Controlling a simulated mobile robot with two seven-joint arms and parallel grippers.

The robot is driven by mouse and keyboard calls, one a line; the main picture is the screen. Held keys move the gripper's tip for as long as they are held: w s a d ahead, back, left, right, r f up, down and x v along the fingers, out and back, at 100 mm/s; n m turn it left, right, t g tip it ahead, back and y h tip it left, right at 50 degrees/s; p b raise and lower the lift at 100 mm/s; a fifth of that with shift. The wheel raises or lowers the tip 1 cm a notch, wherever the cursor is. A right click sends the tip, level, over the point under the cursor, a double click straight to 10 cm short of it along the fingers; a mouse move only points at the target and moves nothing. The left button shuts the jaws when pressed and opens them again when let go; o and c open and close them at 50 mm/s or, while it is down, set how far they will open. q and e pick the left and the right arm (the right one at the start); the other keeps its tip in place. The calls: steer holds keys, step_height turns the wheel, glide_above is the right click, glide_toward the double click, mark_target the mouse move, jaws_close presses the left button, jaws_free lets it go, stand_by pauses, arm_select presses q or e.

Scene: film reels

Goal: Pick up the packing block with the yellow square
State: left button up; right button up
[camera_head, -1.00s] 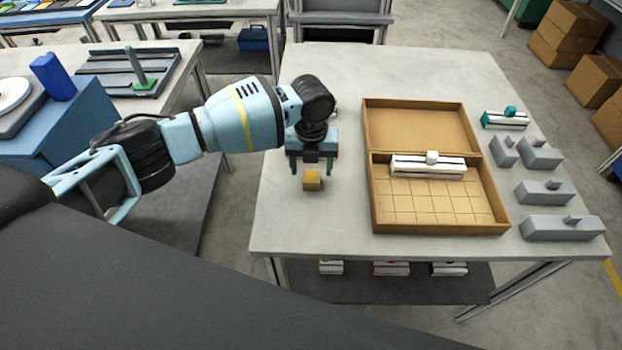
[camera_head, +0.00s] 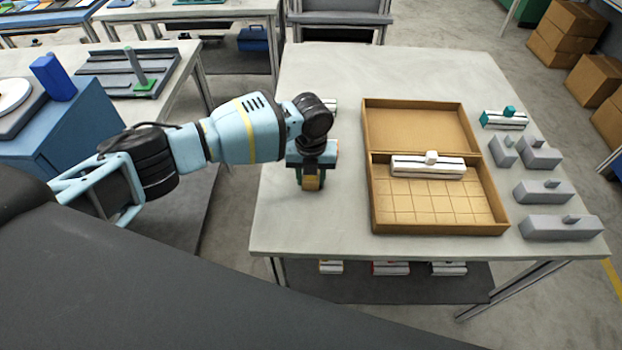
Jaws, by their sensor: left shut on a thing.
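The packing block with the yellow square (camera_head: 311,183) is a small brown block on the grey-white table (camera_head: 325,220), left of the open box. My left gripper (camera_head: 311,181) comes down over it from above and is shut on it. The gripper and wrist hide most of the block, including most of its yellow top. I cannot tell whether the block still touches the table. My right gripper is not in view.
An open brown box (camera_head: 440,228) with a grid floor holds a white block (camera_head: 428,166). Several grey blocks (camera_head: 543,192) and a teal-knobbed block (camera_head: 504,120) stand to its right. Another piece (camera_head: 331,104) shows partly behind my wrist. The table's front left is clear.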

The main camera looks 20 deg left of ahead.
arm_select(q)
steer(key=shift+r, duration=0.1)
step_height(320, 180, up, 10)
stand_by(0.6)
